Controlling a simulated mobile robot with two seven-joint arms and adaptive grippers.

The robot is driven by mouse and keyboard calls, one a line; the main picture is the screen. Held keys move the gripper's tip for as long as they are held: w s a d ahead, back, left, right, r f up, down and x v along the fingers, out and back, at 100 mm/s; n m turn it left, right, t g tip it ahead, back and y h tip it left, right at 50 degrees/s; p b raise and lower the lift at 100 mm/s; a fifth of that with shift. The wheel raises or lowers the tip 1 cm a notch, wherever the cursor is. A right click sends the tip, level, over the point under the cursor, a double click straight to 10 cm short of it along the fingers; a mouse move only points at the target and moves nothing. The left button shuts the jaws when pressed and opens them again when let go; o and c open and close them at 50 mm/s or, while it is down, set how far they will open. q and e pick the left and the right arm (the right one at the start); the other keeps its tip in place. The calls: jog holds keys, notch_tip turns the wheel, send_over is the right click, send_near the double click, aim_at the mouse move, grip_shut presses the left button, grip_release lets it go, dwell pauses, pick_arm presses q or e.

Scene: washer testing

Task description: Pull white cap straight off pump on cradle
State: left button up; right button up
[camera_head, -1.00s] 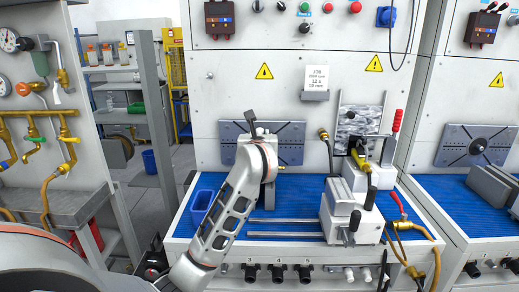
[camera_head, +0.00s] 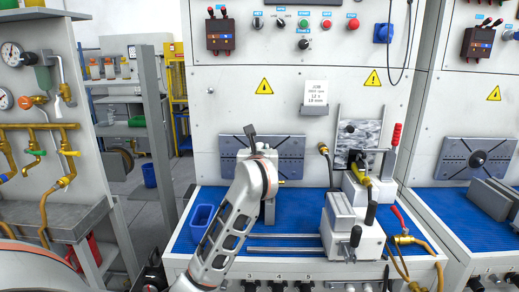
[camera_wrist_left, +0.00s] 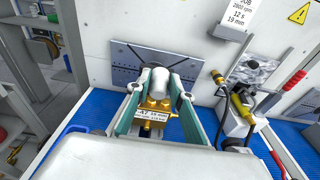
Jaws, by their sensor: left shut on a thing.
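The brass pump (camera_wrist_left: 152,106) with a printed label shows between my left fingers in the left wrist view. The white cap (camera_wrist_left: 160,82), a pale rounded cylinder, lies just beyond it, between the fingertips. My left gripper (camera_wrist_left: 160,92) is shut on the white cap, with one teal-padded finger on each side. In the head view my left gripper (camera_head: 268,208) is low over the blue bench, mostly behind my own forearm. The pump, the cap and the cradle cannot be made out there. My right gripper is in neither view.
A slotted grey plate (camera_head: 285,155) is on the panel behind. A blue bin (camera_head: 202,218) is at the left of the bench. Two rails (camera_head: 285,243) run along its front. A grey clamp block (camera_head: 352,232) and yellow hose fitting (camera_head: 364,178) stand to the right.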

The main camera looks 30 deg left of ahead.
pick_arm(q)
jog(key=shift+s+d+f, duration=0.25)
jog(key=shift+s+d, duration=0.2)
jog(key=shift+s, duration=0.35)
jog(key=shift+s+d, duration=0.2)
jog(key=shift+s, duration=0.05)
jog(key=shift+s+d+f+p, duration=0.2)
jog(key=shift+s+d+f, duration=0.1)
jog(key=shift+s, duration=0.2)
jog(key=shift+s+d+f+p, duration=0.15)
jog(key=shift+s+d, duration=0.1)
jog(key=shift+s, duration=0.25)
